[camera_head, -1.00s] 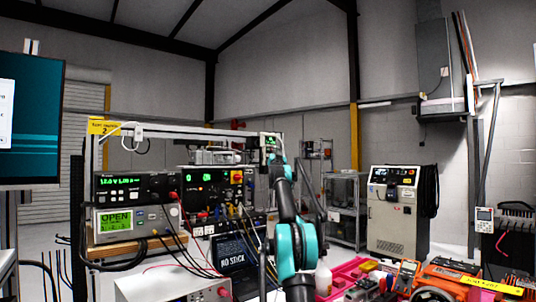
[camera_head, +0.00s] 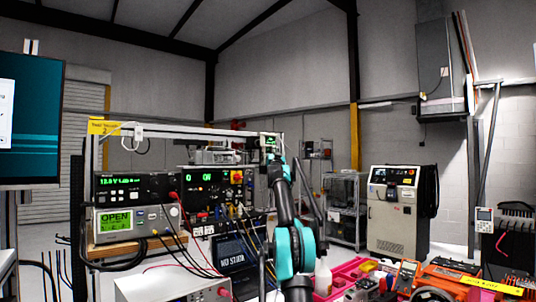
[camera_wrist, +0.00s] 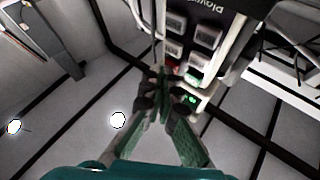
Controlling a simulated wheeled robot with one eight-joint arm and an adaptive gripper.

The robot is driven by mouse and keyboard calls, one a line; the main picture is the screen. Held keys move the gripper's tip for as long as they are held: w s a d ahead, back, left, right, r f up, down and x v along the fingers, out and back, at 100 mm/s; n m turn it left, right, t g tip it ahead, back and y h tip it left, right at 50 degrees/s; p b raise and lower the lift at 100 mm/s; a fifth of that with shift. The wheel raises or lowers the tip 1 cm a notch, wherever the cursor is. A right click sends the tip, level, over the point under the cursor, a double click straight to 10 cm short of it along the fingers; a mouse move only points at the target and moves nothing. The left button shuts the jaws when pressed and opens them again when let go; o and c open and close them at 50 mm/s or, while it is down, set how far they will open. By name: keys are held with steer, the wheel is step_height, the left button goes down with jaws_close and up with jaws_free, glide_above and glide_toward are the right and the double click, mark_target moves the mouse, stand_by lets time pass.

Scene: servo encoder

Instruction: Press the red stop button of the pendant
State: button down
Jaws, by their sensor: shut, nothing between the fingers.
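The pendant (camera_wrist: 190,45) looks like a dark panel with pale rectangular keys in the wrist view, hanging from a light frame. A small red spot (camera_wrist: 170,71), perhaps the stop button, shows by the fingertips; the fingers partly cover that area. A green-lit display (camera_wrist: 192,99) is just right of the fingers. In the head view a small box with a green display (camera_head: 270,142) hangs at the rail's right end, just above my arm's end. My gripper (camera_wrist: 161,72) is shut and empty, its tips close to the panel. I cannot tell whether they touch it.
The overhead rail (camera_head: 205,130) runs above stacked bench instruments (camera_head: 135,188) with hanging cables. A laptop (camera_head: 235,255), a white bottle (camera_head: 323,277) and a pink tray (camera_head: 350,268) are near my arm. A grey cabinet (camera_head: 392,225) stands behind.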

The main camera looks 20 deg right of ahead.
stand_by(0.7)
steer(key=shift+s+d, duration=0.1)
steer(key=shift+s, duration=0.35)
steer(key=s, duration=0.2)
steer(key=s+d, duration=0.2)
steer(key=s, duration=0.1)
steer(key=shift+s, duration=0.3)
stand_by(0.7)
